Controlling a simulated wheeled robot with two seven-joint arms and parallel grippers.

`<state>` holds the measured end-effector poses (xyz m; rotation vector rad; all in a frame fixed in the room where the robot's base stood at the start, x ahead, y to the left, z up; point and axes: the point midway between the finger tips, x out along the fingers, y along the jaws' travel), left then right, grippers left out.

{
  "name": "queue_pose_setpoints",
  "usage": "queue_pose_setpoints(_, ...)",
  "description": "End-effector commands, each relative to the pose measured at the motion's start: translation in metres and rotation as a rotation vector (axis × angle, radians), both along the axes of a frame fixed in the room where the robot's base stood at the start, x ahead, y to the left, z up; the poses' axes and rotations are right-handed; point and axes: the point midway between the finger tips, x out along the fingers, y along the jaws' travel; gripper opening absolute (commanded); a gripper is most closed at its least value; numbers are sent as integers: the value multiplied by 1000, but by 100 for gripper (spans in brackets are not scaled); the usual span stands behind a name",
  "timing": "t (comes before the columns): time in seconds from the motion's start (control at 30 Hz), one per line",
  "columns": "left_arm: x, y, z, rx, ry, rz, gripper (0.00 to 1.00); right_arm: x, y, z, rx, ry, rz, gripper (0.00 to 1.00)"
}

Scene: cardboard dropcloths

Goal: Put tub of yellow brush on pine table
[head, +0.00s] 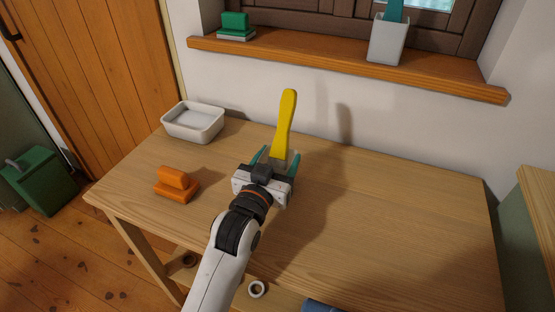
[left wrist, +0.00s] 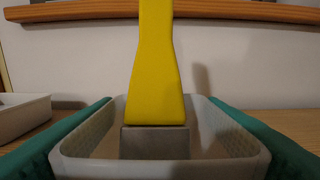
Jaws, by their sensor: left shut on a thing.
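The yellow brush (head: 286,115) stands upright, handle up, in a pale grey tub. In the left wrist view the brush (left wrist: 155,60) has a grey metal collar and its lower end sits inside the tub (left wrist: 90,165). My left gripper (head: 277,160) is shut on the tub, a teal finger on each side. In the head view the gripper hides most of the tub. It is over the middle of the pine table (head: 400,230); I cannot tell whether the tub's base touches the top. My right gripper is not in view.
A white tray (head: 193,122) stands at the table's back left, and an orange block-shaped thing (head: 176,184) nearer the front left. The table's right half is clear.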

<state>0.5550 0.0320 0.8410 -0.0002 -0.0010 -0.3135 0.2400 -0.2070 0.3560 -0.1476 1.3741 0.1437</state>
Motion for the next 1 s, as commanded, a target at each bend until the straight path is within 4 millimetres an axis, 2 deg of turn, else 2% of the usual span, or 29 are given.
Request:
queue_pose_setpoints(0.07, 0, 0, -2, 0, -1, 0, 37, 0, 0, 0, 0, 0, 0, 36)
queue_pose_setpoints(0.1, 0, 0, -2, 0, 0, 0, 68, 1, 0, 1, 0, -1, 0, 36)
queue_pose_setpoints(0.2, 0, 0, -2, 0, 0, 0, 85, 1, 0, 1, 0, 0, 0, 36)
queue_pose_setpoints(0.57, -2, 1, 1, 0, 0, 0, 85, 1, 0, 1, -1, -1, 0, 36)
queue_pose_setpoints(0.67, -14, 4, 0, 0, 1, 0, 85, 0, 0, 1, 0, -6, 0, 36)
queue_pose_setpoints(1.0, -82, 26, 0, 1, 3, 0, 85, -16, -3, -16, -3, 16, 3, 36)
